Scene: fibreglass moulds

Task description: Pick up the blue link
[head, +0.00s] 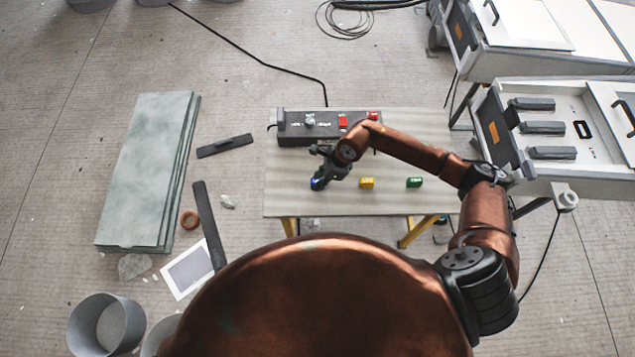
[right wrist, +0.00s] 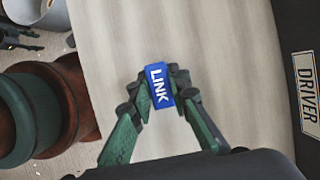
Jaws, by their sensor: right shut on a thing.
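The blue link (right wrist: 160,86) is a small blue block with white "LINK" lettering, seen in the middle of the right wrist view. My right gripper (right wrist: 162,92) is shut on it, with one dark green finger on each side. In the head view the right gripper (head: 320,180) is over the left part of the table, and a bit of the blue link (head: 316,184) shows at its tips. I cannot tell whether the link touches the tabletop. My left gripper is not in view.
On the table (head: 290,203), a yellow block (head: 367,183) and a green block (head: 414,182) lie to the right of the gripper. A dark grey box (head: 296,139) with red parts stands at the back edge. White machines (head: 590,105) stand at the right.

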